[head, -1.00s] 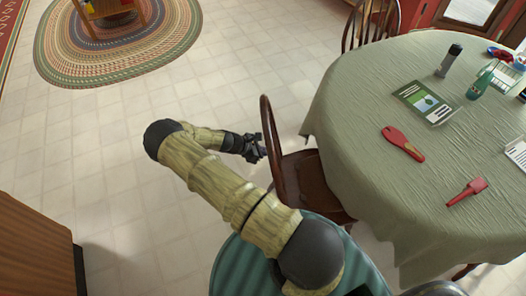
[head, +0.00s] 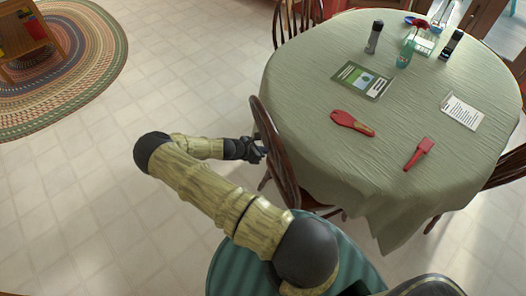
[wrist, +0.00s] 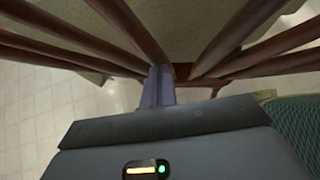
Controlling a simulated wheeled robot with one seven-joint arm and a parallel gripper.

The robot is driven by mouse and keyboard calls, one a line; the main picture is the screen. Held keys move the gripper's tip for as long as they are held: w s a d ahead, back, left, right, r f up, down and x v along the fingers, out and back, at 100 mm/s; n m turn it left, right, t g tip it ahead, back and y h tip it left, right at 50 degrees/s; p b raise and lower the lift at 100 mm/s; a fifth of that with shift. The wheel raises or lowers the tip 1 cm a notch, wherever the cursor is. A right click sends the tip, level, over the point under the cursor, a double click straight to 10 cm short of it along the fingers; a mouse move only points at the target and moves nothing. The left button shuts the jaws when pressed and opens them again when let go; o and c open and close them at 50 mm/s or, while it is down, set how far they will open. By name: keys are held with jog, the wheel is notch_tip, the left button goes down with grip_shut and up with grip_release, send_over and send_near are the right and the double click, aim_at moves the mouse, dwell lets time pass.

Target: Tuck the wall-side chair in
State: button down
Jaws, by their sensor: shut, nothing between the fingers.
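The near chair (head: 272,150) is brown wood with a curved back. Its back stands close to the left edge of the round table (head: 300,92), and its seat is mostly under the hanging green cloth. My gripper (head: 262,152) is shut and empty, at the outer side of the chair back. In the wrist view the chair's spindles (wrist: 225,40) fan out just past my shut fingers (wrist: 160,84), which look to be at or against the back; exact contact is hard to tell. Which chair is nearest a wall is not clear.
Another chair (head: 290,18) stands at the table's far side and one (head: 508,165) at its right. Bottles, a red paddle (head: 352,122), a red brush (head: 418,154) and cards lie on the table. An oval braided rug (head: 85,75) is at upper left. The tiled floor at left is clear.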

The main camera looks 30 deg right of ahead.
jog(key=shift+d+r, duration=0.2)
jog(key=shift+d, duration=0.2)
jog(key=shift+s, duration=0.1)
jog(key=a+r+b, duration=0.1)
jog(key=a+r, duration=0.4)
jog(key=a, duration=0.7)
jog(key=shift+s+a+r+b, duration=0.15)
jog(key=shift+s+a+b, duration=0.1)
jog(key=shift+b, duration=0.15)
jog(key=shift+d, duration=0.1)
